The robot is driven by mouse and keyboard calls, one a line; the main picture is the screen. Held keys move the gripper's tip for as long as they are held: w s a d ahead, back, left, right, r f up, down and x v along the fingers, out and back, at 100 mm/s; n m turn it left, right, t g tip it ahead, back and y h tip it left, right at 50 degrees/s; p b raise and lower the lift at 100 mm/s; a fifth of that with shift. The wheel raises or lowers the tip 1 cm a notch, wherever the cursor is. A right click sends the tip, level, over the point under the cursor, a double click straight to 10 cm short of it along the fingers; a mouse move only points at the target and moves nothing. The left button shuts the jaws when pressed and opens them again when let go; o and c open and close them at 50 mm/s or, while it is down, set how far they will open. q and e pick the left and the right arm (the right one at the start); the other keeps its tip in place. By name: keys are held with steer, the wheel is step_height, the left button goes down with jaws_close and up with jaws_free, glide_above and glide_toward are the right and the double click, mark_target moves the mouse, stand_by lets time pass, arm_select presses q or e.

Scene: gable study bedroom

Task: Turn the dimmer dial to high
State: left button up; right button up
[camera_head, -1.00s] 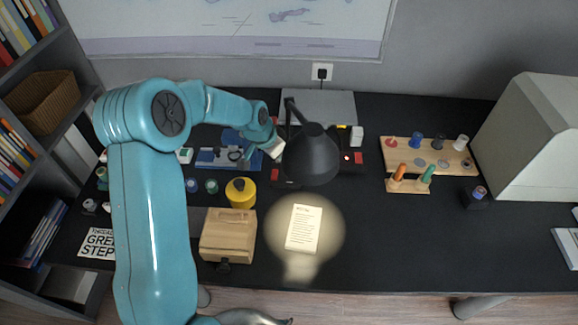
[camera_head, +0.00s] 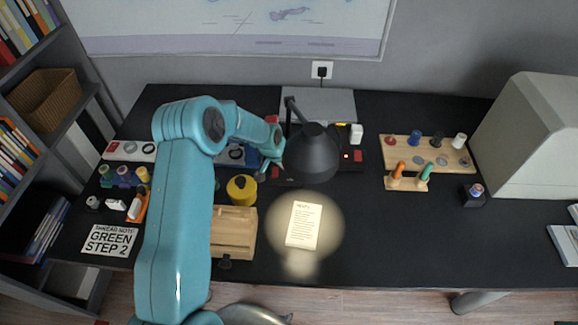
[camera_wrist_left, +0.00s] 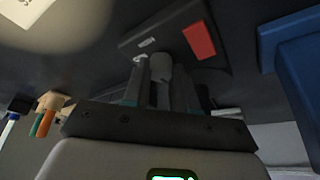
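A black box with a red patch (camera_wrist_left: 199,40) and a small white mark lies ahead of my left gripper (camera_wrist_left: 162,75) in the wrist view. A grey rounded knob, which looks like the dimmer dial (camera_wrist_left: 160,66), shows between the two fingers. The fingers stand apart, one on each side of it; I cannot tell whether they touch it. In the head view my left gripper (camera_head: 274,152) is at the left side of the black lamp head (camera_head: 312,153), pointing down. The box's red patch (camera_head: 275,173) shows just below it. The dial is hidden there. My right gripper is not in view.
A lit note (camera_head: 303,225) lies under the lamp. A yellow pot (camera_head: 241,189) and a wooden box (camera_head: 234,234) stand near my left arm. A peg board (camera_head: 428,153) is to the right. The desk's right front is clear.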

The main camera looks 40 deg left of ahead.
arm_select(q)
jaws_close()
steer(key=shift+f+b, duration=0.15)
steer(key=shift+b, duration=0.45)
steer(key=m+h+b, duration=0.1)
steer(key=m+b, duration=0.2)
steer(key=b, duration=0.1)
steer(key=m+g+h+b, duration=0.1)
steer(key=m+b, duration=0.2)
steer(key=b, duration=0.1)
steer(key=shift+w+a+f, duration=0.1)
steer(key=shift+a, duration=0.1)
steer(key=shift+m+g+h+b, duration=0.35)
steer(key=shift+m+b, duration=0.45)
steer(key=shift+m, duration=0.4)
steer(key=shift+w+r+m+g, duration=0.15)
steer(key=shift+m+g, duration=0.1)
steer(key=shift+m, duration=0.3)
steer(key=shift+s+r+m+g, duration=0.1)
steer(key=shift+m+g, duration=0.1)
steer(key=shift+m, duration=0.35)
